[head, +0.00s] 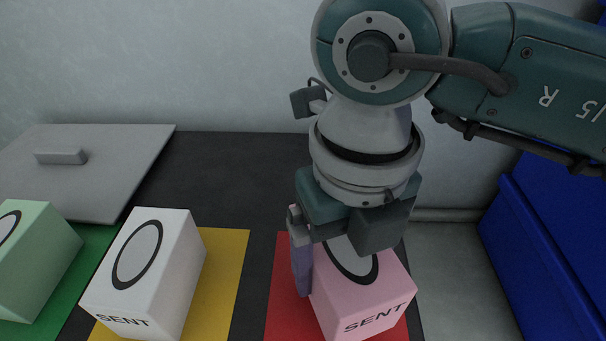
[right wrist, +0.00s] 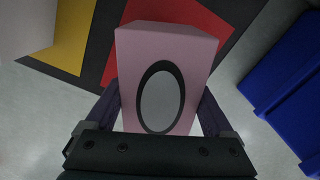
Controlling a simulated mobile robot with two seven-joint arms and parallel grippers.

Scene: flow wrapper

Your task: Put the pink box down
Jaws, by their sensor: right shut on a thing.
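The pink box (head: 362,296) has a grey oval ringed in black on top and the word SENT on its front. It is at or just over the red mat (head: 284,309); I cannot tell whether it touches. My right gripper (head: 338,268) comes down from above and is shut on the box, one finger along its left side. In the right wrist view, the pink box (right wrist: 166,80) sits between both fingers, with part of the red mat (right wrist: 190,15) beyond it. My left gripper is not in view.
A white box (head: 146,273) stands on a yellow mat (head: 222,270) to the left. A green box (head: 32,258) stands on a green mat (head: 90,250) at the far left. A grey plate with a handle (head: 95,165) lies behind them. Blue bins (head: 545,240) stand at the right.

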